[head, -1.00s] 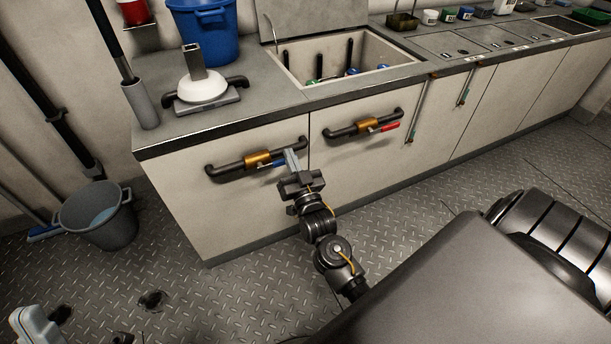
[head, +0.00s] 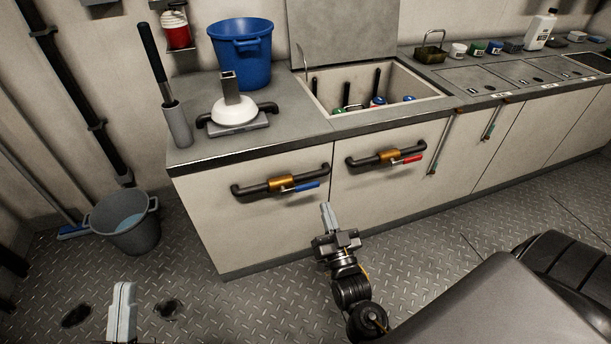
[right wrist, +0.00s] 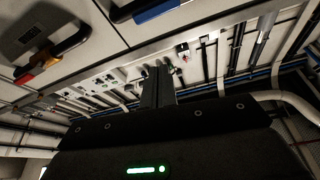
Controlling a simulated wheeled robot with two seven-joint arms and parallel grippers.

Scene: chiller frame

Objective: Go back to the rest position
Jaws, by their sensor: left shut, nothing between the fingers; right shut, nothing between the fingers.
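My right gripper (head: 327,218) is in front of the counter cabinet in the head view, below the two pipe valves and apart from them. Its fingers are together with nothing between them. The right wrist view shows its closed fingers (right wrist: 157,88) pointing past the cabinet. My left gripper (head: 122,312) is at the bottom left of the head view, shut and empty, above the floor. The blue-handled valve (head: 282,184) has its lever along the pipe, pointing right. The red-handled valve (head: 388,157) stands to its right, with its lever also pointing right.
The counter (head: 240,148) carries a blue bucket (head: 240,55), a white round part on a scale-like base (head: 233,112) and an open chiller well (head: 440,102). A grey bucket (head: 128,230) stands on the floor at left. The floor before the cabinet is clear.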

